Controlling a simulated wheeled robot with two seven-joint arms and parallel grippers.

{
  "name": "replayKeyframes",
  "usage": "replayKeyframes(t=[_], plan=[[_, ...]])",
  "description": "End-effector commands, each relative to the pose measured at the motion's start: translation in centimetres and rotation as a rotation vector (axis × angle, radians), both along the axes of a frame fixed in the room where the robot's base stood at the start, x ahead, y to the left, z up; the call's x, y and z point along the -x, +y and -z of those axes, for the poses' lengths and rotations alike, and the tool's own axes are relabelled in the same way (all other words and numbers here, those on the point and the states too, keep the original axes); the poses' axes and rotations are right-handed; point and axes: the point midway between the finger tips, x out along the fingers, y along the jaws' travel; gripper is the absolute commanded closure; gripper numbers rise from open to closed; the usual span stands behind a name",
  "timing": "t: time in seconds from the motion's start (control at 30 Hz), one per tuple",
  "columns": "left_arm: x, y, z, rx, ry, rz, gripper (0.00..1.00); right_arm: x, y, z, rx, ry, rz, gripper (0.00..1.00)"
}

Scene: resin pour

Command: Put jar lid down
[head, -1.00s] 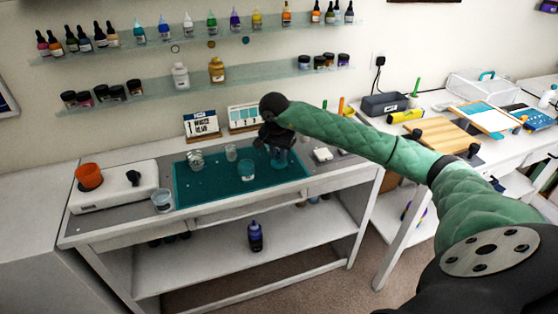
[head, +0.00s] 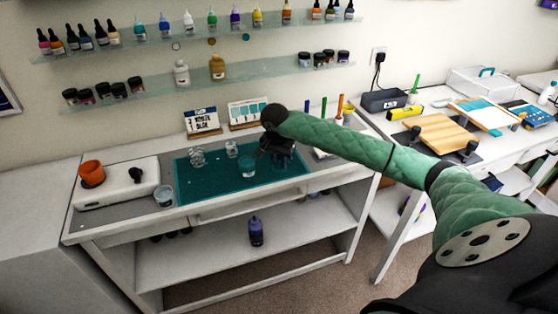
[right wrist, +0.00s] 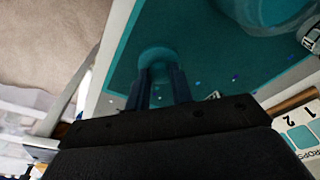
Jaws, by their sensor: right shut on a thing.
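My right gripper (head: 275,152) is low over the right part of the teal mat (head: 215,190). In the right wrist view, its two dark fingers (right wrist: 159,80) are shut on a small rounded teal piece, which I take to be the jar lid (right wrist: 157,55). The fingers cover part of it, and I cannot tell whether it touches the mat. In the head view the gripper hides the lid. A clear cup with teal contents (head: 247,168) stands just left of the gripper; a large round vessel shows in the right wrist view (right wrist: 262,14). My left gripper is out of view.
Clear cups stand on the mat at the left (head: 197,158) and back (head: 231,150). Another cup (head: 163,196) is by the white device (head: 118,185) with an orange cup (head: 91,173). Two cards (head: 202,122) stand behind. The mat's front middle is clear.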

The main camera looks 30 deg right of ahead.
Motion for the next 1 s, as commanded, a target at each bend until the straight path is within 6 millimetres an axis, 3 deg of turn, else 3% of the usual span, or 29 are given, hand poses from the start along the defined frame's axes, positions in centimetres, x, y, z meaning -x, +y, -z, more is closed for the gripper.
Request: replayKeyframes(t=[0.13, 0.17, 0.23, 0.27, 0.73, 0.87, 0.93, 1.0], plan=[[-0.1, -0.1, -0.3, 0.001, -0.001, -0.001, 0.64, 0.0, 0.0, 0.1, 0.000, 0.000, 0.000, 0.99], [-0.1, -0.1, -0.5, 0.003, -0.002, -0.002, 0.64, 0.0, 0.0, 0.1, 0.000, 0.000, 0.000, 0.72], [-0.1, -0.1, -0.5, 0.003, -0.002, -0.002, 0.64, 0.0, 0.0, 0.1, 0.000, 0.000, 0.000, 0.58], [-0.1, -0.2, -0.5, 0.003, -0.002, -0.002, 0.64, 0.0, 0.0, 0.1, 0.000, 0.000, 0.000, 0.56], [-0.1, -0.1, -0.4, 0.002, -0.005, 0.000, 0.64, 0.0, 0.0, -0.2, 0.000, 0.000, 0.000, 0.56], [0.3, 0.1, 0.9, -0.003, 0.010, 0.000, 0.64, 0.0, 0.1, -0.7, -0.001, -0.003, 0.000, 0.56], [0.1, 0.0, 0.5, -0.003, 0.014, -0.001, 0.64, 0.0, 0.2, -1.2, -0.002, -0.003, 0.000, 0.56], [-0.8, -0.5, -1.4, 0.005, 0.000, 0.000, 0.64, 0.1, 0.2, -1.7, 0.000, -0.002, 0.000, 0.56]])
